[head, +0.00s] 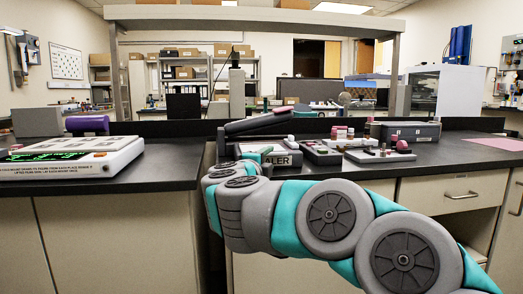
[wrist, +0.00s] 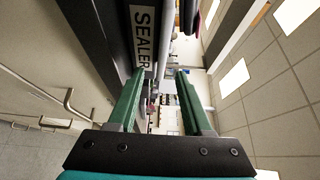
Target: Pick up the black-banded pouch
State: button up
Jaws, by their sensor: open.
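I cannot make out a black-banded pouch in either view. My gripper (wrist: 158,74) is open in the wrist view, with two green fingers apart and nothing seen held between them. The sealer (wrist: 143,38) stands close beside the fingers there, its white label turned on its side. In the head view my arm reaches to the sealer (head: 258,127) at the bench's front edge and hides part of its front and label.
Right of the sealer are a grey tray of small parts (head: 318,152), a light plate with small pieces (head: 380,156) and a grey case (head: 407,131).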

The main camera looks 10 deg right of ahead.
aim_at(271, 155)
jog(key=x, duration=0.5)
jog(key=shift+w+a+r+p, duration=0.1)
jog(key=shift+w+a+p, duration=0.1)
jog(key=shift+p, duration=0.1)
grip_shut()
dwell(0.4)
